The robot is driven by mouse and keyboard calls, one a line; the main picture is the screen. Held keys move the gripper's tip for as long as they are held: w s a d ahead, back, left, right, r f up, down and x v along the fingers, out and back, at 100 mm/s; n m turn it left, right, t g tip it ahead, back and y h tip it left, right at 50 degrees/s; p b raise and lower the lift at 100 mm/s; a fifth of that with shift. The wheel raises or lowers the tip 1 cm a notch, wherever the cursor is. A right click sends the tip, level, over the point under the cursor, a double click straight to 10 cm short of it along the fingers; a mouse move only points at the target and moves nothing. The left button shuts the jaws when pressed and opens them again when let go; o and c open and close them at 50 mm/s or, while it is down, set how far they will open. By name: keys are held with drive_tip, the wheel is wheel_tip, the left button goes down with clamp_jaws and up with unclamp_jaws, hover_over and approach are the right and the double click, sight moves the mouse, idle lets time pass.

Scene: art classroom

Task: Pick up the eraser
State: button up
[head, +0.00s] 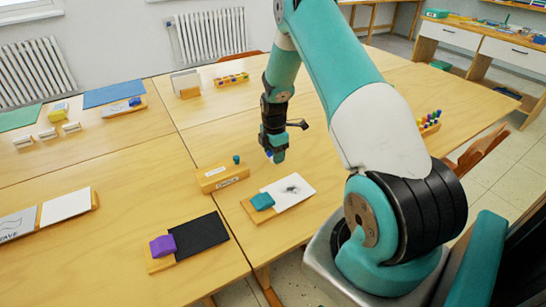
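No object is clearly marked as the eraser. A teal block (262,201) lies on a small wooden board, beside a white sheet (290,191) with a dark smudge. A purple block (162,246) lies on another board beside a black sheet (201,237). My gripper (273,155) points down above the table, behind the teal block and white sheet and apart from both. A small blue and white patch shows at its fingertips; I cannot tell whether it is a held thing. The finger gap is too small to make out.
A labelled wooden block (221,179) with a teal peg (236,160) stands left of my gripper. White cards (67,205) lie at the left. A blue sheet (113,94) and small holders (47,134) lie farther back. Bare tabletop (150,170) shows between them.

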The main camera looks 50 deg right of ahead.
drive_tip(key=shift+c, duration=0.5)
wheel_tip(320, 180, up, 20)
drive_tip(key=shift+b, duration=0.3)
drive_tip(key=shift+o, duration=0.3)
